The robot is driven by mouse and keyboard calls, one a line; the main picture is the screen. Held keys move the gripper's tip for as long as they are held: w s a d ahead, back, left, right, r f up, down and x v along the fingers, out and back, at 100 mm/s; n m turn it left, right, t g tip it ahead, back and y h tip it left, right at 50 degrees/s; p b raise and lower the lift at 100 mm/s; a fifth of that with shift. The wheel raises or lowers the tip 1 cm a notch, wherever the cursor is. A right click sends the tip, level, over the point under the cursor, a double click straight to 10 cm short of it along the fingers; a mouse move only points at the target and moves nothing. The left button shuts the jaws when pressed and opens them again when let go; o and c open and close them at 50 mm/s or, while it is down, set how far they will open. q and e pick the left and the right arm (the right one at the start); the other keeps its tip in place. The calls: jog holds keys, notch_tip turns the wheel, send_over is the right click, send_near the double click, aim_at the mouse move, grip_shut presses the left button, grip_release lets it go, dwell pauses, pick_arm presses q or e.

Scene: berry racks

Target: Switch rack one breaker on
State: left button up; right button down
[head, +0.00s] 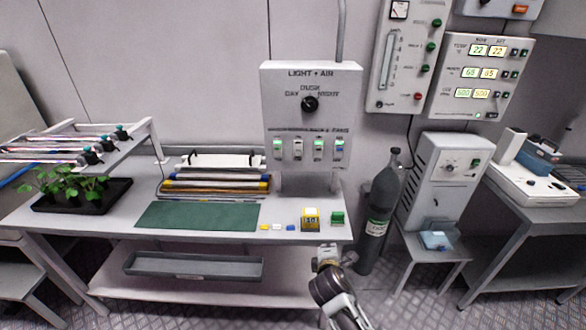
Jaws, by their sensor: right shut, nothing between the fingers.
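The grey "LIGHT + AIR" panel (310,85) stands at the back of the bench, with a black rotary knob (310,104) in its middle. Below the knob is a row of several breakers, with small labels above them that I cannot read surely. Which one is rack one's I cannot read. My right gripper (326,256) is shut and empty, low in front of the bench's front edge, well below the breakers. My left gripper is out of view.
A dark gas cylinder (377,215) stands right of the bench. The space before the panel is clear.

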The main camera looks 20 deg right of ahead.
jog(key=w+r+n+t, duration=0.1)
jog(key=w+r+n, duration=0.1)
jog(key=r, duration=0.1)
jog(key=w+a+r+n+t, duration=0.1)
jog(key=w+r+n, duration=0.1)
jog(key=r+n, duration=0.1)
jog(key=w+a+r+n+t+h, duration=0.1)
jog(key=w+r+n+t, duration=0.1)
jog(key=r, duration=0.1)
jog(key=shift+w+a+r+n, duration=0.25)
jog(key=shift+r+n, duration=0.05)
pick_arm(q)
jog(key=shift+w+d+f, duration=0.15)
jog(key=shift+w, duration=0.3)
pick_arm(e)
jog(key=w+a+r+n+t, duration=0.4)
jog(key=a+r+n, duration=0.1)
jog(key=r+n, duration=0.4)
jog(key=shift+w+a+n+y, duration=0.2)
jog(key=shift+w+n+y, duration=0.05)
jog(key=shift+n+y, duration=0.05)
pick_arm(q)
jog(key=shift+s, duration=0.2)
